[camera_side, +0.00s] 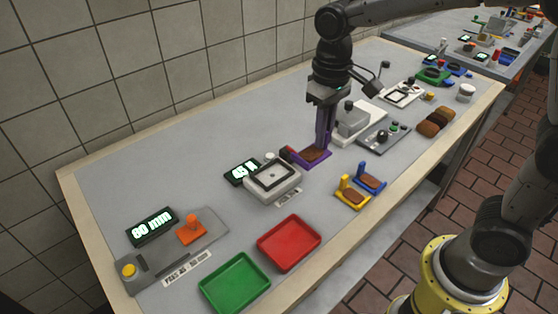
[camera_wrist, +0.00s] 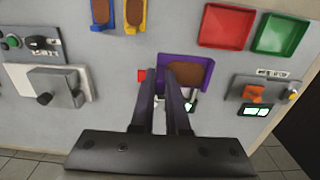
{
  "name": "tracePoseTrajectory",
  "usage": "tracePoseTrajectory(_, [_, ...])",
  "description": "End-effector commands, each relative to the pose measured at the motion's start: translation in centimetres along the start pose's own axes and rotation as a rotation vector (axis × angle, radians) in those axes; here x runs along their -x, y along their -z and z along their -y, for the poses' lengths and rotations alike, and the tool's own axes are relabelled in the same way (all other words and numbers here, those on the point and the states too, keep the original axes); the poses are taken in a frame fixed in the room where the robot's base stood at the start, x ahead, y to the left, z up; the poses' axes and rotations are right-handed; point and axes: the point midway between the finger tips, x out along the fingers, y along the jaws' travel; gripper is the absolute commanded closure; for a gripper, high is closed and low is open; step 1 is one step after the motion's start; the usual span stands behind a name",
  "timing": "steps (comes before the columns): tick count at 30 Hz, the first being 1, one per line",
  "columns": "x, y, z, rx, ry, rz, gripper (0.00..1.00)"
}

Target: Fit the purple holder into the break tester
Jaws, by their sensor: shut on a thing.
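The purple holder (camera_side: 326,157) carries a brown slab and is at the middle of the bench; it also shows in the wrist view (camera_wrist: 204,61). My gripper (camera_side: 323,143) points down and is shut on the holder's upright part. I cannot tell whether the holder touches the bench or hangs just above it. No readable label names the break tester. A pale box with a square framed top (camera_side: 272,179) and a dark display (camera_side: 241,172) stands just left of the holder. In the wrist view the holder and fingers cover most of that area.
Yellow (camera_side: 350,197) and blue (camera_side: 371,180) holders with brown slabs stand in front. Red (camera_side: 289,242) and green (camera_side: 235,283) trays lie front left. A grey station with an orange block (camera_side: 192,231) is at left. A grey housing (camera_side: 352,119) stands close right.

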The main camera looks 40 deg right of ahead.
Motion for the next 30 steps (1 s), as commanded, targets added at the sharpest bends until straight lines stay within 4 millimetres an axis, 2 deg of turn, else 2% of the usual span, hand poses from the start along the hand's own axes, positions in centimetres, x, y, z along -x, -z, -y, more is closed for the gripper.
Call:
tracePoseTrajectory(6, [-2.3, 4.9, 0.9, 0.001, 0.000, 0.001, 1.00])
tracePoseTrajectory(12, [-5.6, 7.8, 1.5, 0.002, 0.000, 0.003, 1.00])
tracePoseTrajectory(16, [-6.9, 9.0, 1.7, 0.002, 0.000, 0.001, 1.00])
tracePoseTrajectory(23, [-8.1, 9.9, 1.9, 0.002, 0.000, 0.001, 1.00])
tracePoseTrajectory(30, [-11.2, 10.2, 1.9, 0.002, 0.000, 0.002, 1.00])
